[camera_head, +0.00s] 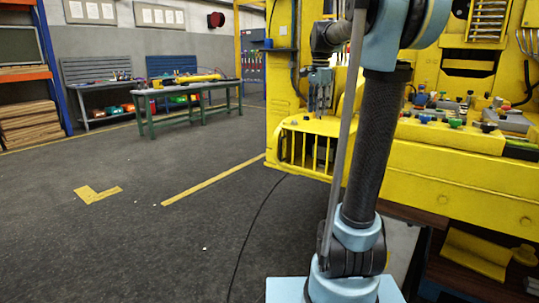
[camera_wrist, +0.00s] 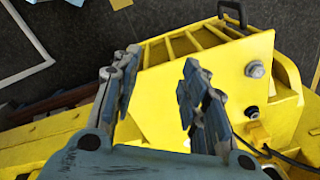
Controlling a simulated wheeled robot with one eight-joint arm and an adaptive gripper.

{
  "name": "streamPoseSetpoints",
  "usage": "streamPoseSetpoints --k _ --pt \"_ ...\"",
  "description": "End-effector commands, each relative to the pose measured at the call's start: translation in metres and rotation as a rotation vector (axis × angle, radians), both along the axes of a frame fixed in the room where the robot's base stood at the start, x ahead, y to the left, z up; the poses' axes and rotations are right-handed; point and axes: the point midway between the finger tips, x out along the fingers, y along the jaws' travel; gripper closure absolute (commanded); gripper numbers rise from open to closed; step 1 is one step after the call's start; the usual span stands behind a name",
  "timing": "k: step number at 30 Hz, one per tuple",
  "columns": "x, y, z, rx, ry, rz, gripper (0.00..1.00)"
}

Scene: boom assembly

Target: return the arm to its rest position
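My arm rises in the right half of the head view, with a dark tube link between pale blue joints. It bends over at the top, and my gripper (camera_head: 320,90) hangs fingers down in front of the yellow machine (camera_head: 285,75). In the wrist view my gripper (camera_wrist: 156,70) has its two fingers apart with nothing between them. The yellow machine's body (camera_wrist: 158,105) shows behind the gap. I cannot tell whether the fingertips touch it.
The yellow machine's grille (camera_head: 308,150) lies below my gripper. Small coloured parts (camera_head: 455,121) sit on its ledge at the right. A green workbench (camera_head: 190,92) stands at the back. Shelving with wood (camera_head: 28,125) is far left. The floor (camera_head: 130,235) at left is mostly clear, with a dark cable.

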Motion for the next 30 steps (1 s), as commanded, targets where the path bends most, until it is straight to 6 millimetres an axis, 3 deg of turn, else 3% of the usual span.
streamPoseSetpoints --k 3,14,23,30 --pt "-0.036 -0.001 -0.018 -0.007 -0.013 0.111 0.6" --pt "-0.136 -0.003 -0.086 -0.038 -0.053 0.457 0.6" --pt "-0.213 -0.003 -0.159 -0.075 -0.085 0.746 0.6" --pt "-0.27 -0.003 -0.227 -0.111 -0.106 0.975 0.6"
